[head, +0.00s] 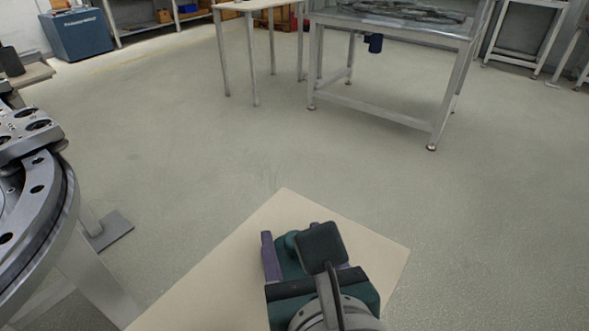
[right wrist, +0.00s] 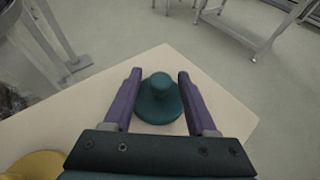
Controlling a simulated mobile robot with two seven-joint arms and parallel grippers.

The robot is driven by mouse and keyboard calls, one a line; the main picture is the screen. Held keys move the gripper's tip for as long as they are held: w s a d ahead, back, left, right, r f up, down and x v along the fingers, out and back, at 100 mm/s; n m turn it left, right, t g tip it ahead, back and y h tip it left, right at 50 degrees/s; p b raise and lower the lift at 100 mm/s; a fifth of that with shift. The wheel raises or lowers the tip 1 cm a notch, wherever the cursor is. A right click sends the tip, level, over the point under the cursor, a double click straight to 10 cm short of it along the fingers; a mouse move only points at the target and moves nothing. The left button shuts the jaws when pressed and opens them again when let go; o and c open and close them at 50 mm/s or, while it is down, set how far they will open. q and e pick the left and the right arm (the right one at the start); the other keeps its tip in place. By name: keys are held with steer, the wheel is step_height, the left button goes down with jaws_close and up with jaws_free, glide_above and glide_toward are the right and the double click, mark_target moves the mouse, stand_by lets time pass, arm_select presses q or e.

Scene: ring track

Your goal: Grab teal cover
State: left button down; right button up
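The teal cover (right wrist: 158,105), a round disc with a knob on top, sits on a beige table (right wrist: 100,105) in the right wrist view. In the head view the teal cover (head: 293,241) is mostly hidden behind my right gripper. My right gripper (right wrist: 159,72) has two purple fingers spread apart, one on each side of the cover's knob, with a visible gap to the knob on both sides. The right gripper also shows in the head view (head: 291,232), over the table. My left gripper is not in view.
A yellow object (right wrist: 35,165) lies at the lower left of the right wrist view. A large metal ring track (head: 30,235) stands left of the table. Other tables (head: 400,28) and a blue cabinet (head: 80,37) stand far back, with open floor between.

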jaws_close()
stand_by(0.4)
